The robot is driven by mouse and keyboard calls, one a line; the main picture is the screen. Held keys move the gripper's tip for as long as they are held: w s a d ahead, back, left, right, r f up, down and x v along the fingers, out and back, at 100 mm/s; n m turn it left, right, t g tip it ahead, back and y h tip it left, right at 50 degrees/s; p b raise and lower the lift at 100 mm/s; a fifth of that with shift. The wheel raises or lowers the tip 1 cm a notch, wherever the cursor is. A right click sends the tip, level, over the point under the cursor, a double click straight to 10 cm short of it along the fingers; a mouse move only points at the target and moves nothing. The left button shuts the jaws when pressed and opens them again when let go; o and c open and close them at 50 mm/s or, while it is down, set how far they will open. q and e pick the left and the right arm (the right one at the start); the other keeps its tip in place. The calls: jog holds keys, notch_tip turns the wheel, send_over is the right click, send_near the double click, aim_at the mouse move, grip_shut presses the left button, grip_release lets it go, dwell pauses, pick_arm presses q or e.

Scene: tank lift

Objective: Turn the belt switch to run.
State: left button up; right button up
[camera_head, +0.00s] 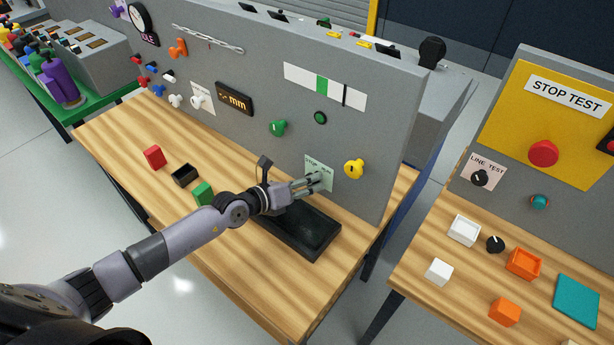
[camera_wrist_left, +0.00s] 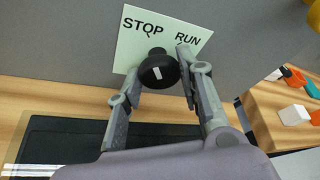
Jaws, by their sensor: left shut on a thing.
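The belt switch is a round black knob (camera_wrist_left: 158,70) with a short white mark, on a pale green plate (camera_wrist_left: 130,48) printed STOP at left and RUN at right. The plate also shows on the grey panel in the head view (camera_head: 314,166). My left gripper (camera_head: 321,181) reaches the plate from the left. In the left wrist view its two fingers (camera_wrist_left: 160,72) are shut on the knob, one on each side. The mark faces the camera and I cannot tell clearly which word it points to. In the head view the fingers hide the knob. My right gripper is not in view.
A black tray (camera_head: 312,245) lies on the wooden table below my left gripper. A yellow knob (camera_head: 354,169) and a green knob (camera_head: 278,128) stick out from the panel (camera_head: 392,125) nearby. Red (camera_head: 154,157), black (camera_head: 185,174) and green (camera_head: 203,193) blocks lie to the left.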

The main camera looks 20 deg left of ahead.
pick_arm(q)
jog(key=m+y+p, duration=0.1)
jog(key=p, duration=0.3)
jog(key=m+y+p, duration=0.1)
jog(key=m+p, duration=0.1)
jog(key=p, duration=0.3)
jog(key=m+y+p, duration=0.1)
jog(key=m+p, duration=0.1)
jog(key=p, duration=0.2)
jog(key=shift+s+d+r+t+y, duration=0.1)
jog(key=shift+d+r+t+y, duration=0.2)
jog(key=shift+t+y, duration=0.1)
jog(key=shift+f+m+y+p, duration=0.1)
jog(key=shift+m+y+p, duration=0.3)
jog(key=shift+m+p, duration=0.4)
jog(key=shift+f+m+t+y+p, duration=0.1)
jog(key=shift+m+t+y+p, duration=0.3)
jog(key=shift+m+p, duration=0.1)
jog(key=shift+f+m+t+y, duration=0.15)
jog(key=shift+m+t+y, duration=0.4)
jog(key=shift+m, duration=0.65)
jog(key=o, duration=1)
jog(key=shift+o, duration=0.8)
jog(key=shift+s, duration=0.1)
jog(key=shift+s+f, duration=0.1)
